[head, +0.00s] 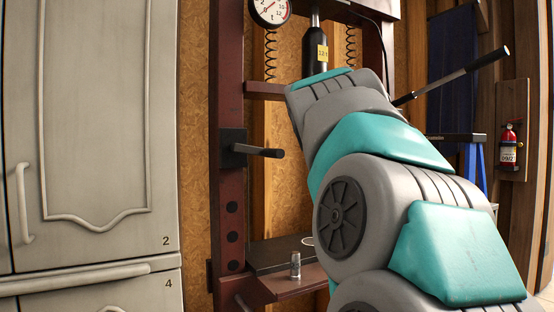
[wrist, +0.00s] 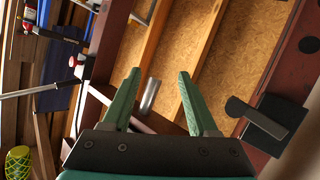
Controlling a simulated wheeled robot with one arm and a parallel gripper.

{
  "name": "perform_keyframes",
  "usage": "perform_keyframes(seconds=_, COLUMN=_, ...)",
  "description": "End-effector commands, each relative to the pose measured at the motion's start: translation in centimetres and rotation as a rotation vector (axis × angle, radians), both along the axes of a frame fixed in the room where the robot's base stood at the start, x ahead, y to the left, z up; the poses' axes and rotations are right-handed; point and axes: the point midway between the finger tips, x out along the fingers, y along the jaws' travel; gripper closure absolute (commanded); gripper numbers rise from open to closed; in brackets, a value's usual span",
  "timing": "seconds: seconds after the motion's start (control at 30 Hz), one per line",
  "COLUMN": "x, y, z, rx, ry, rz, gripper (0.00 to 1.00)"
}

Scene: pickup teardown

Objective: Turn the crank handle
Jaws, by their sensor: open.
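A short dark crank handle (head: 262,151) sticks out to the right from a black square plate (head: 233,148) on the left post of a dark red press frame. In the wrist view the handle (wrist: 240,107) and its plate (wrist: 268,124) show at the right, tilted. My gripper (wrist: 158,75) is open and empty, its green fingers apart. It is clear of the handle, which lies to the right of the fingers. In the head view my arm hides the gripper and much of the press.
A long black-gripped lever (head: 460,75) rises at the right of the press. A gauge (head: 269,10) hangs above. A small metal cylinder (head: 295,265) stands on the press bed. A grey cabinet (head: 95,120) fills the left, and a fire extinguisher (head: 508,148) hangs far right.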

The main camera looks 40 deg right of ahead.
Motion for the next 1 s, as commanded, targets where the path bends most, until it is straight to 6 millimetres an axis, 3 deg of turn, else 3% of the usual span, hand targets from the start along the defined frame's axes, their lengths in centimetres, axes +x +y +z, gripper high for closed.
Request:
perform_keyframes(seconds=0.1, x=0.3, y=1.8, z=-1.4, rx=0.037, ry=-0.108, rz=0.231, gripper=0.41)
perform_keyframes(seconds=0.2, x=0.7, y=3.7, z=-1.6, rx=0.044, ry=-0.211, rz=0.392, gripper=0.41)
perform_keyframes(seconds=0.5, x=0.9, y=7.8, z=-0.6, rx=0.034, ry=-0.405, rz=0.618, gripper=0.41)
perform_keyframes(seconds=0.77, x=1.9, y=7.8, z=-0.3, rx=0.031, ry=-0.427, rz=0.635, gripper=0.41)
perform_keyframes(seconds=1.0, x=5.1, y=7.0, z=-0.3, rx=0.032, ry=-0.425, rz=0.633, gripper=0.41)
